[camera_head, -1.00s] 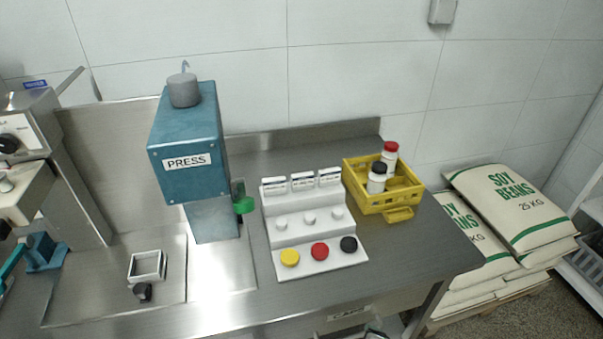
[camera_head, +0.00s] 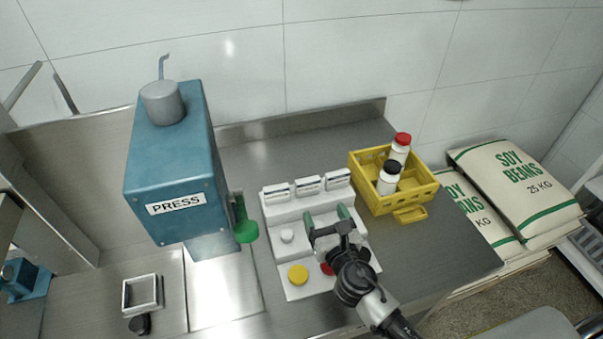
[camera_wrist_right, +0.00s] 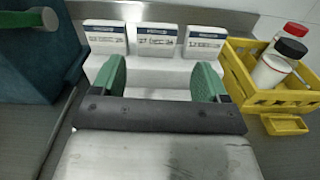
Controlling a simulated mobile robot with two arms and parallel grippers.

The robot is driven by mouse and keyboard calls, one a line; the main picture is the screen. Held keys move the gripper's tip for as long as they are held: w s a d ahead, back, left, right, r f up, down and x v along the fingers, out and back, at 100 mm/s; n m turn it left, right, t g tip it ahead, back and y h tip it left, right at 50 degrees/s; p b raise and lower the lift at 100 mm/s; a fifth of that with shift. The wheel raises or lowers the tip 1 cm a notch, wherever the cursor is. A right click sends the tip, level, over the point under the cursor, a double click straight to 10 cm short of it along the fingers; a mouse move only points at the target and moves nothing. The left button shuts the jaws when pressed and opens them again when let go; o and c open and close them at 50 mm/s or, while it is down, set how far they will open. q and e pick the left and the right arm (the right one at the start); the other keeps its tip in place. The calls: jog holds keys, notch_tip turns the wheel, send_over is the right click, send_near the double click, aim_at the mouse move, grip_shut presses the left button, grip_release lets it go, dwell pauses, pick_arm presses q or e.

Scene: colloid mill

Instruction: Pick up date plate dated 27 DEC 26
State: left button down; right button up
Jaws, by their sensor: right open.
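Three white date plates with dark top bands stand in a row on the back step of a white stepped rack (camera_head: 297,290): left plate (camera_head: 276,193), middle plate (camera_head: 308,184), right plate (camera_head: 338,179). They also show in the right wrist view as left (camera_wrist_right: 105,37), middle (camera_wrist_right: 157,40) and right (camera_wrist_right: 204,42). Their print is too small for me to read the dates. My right gripper (camera_head: 328,222) is open and empty, with green finger pads, above the rack in front of the plates. In the right wrist view its fingers (camera_wrist_right: 166,80) stand apart, short of the middle and right plates. My left gripper is not in view.
A blue press (camera_head: 170,165) with a green knob (camera_head: 246,232) stands left of the rack. A yellow crate (camera_head: 391,205) with bottles sits to the right. Yellow (camera_head: 298,274) and red caps lie on the front step. A square frame (camera_head: 142,293) lies at front left.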

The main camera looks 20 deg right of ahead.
aim_at(309, 184)
jog(key=shift+w+a+r, duration=0.1)
jog(key=shift+w+r, duration=0.05)
jog(key=shift+w, duration=0.45)
jog(key=shift+w+a+r, duration=0.1)
jog(key=shift+w+r, duration=0.05)
jog(key=shift+w, duration=0.45)
jog(key=shift+w+p, duration=0.3)
jog(key=shift+w, duration=0.7)
jog(key=w, duration=0.5)
jog(key=shift+w+a+f, duration=0.15)
jog(key=shift+w+f, duration=0.15)
jog(key=shift+f, duration=0.05)
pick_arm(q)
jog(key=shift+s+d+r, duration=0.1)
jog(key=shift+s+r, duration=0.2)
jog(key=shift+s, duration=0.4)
pick_arm(e)
jog(key=c, duration=0.6)
